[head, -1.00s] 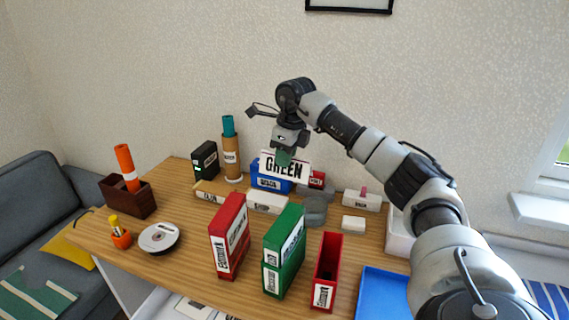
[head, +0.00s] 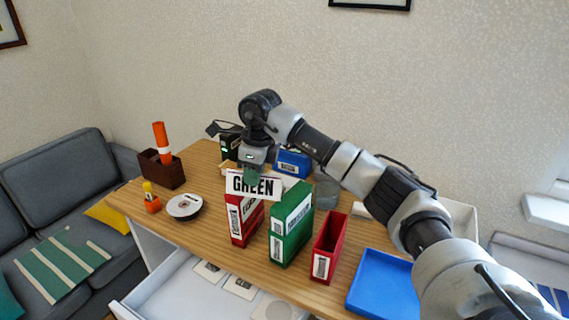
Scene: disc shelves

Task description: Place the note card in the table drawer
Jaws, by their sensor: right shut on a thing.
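The note card (head: 254,187) is white with the word GREEN in black. My right gripper (head: 252,172) is shut on its upper edge and holds it up in front of the red box file, above the table (head: 205,235). The table drawer (head: 190,290) is white and stands open below the front edge of the table. The gripper is above and behind the drawer. My left gripper is not in view.
A red box file (head: 240,225), a green one (head: 291,228) and an open red holder (head: 328,250) stand near the front edge. A blue tray (head: 380,285) is at the right. A disc stack (head: 184,206), an orange cup (head: 152,204) and a brown box (head: 168,173) are at the left.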

